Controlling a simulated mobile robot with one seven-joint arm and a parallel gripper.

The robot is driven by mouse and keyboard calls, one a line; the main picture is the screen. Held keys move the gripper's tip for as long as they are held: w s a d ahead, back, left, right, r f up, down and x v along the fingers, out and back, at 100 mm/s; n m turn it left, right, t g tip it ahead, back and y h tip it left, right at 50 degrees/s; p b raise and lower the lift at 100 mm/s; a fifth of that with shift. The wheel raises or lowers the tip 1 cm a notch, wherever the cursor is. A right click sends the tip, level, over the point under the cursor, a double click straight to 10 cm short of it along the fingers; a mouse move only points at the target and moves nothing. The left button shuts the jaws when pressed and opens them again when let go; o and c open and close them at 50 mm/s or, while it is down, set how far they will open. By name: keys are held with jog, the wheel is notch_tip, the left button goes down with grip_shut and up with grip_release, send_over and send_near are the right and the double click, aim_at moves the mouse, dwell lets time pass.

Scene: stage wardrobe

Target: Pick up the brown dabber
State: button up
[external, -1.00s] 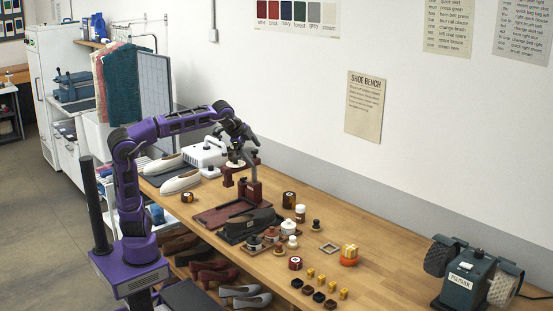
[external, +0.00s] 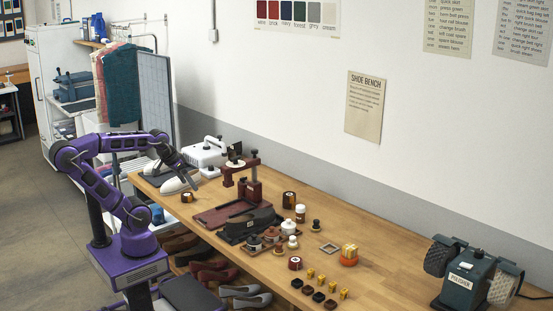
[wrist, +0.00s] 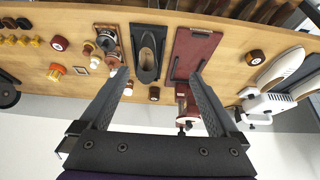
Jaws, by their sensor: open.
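Small knobbed dabbers stand in a group on a small brown tray, right of the black shoe (external: 250,224). A brown-looking one (external: 271,235) is in this group, beside a darker one (external: 254,243); the group also shows in the wrist view (wrist: 107,40). They are small, so I cannot be sure which is the brown dabber. Another dark-topped one (external: 316,225) stands alone to the right. My gripper (wrist: 160,76) is open and empty. It is above the left part of the bench, well left of the dabbers.
A dark red press (external: 252,190) with a dark-topped, pale-based piece (external: 235,160) on it stands between my gripper and the dabbers. White bottles, dark tins, a square frame (external: 329,249) and an orange item (external: 349,256) are nearby.

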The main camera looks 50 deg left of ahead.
jog(key=c, duration=0.4)
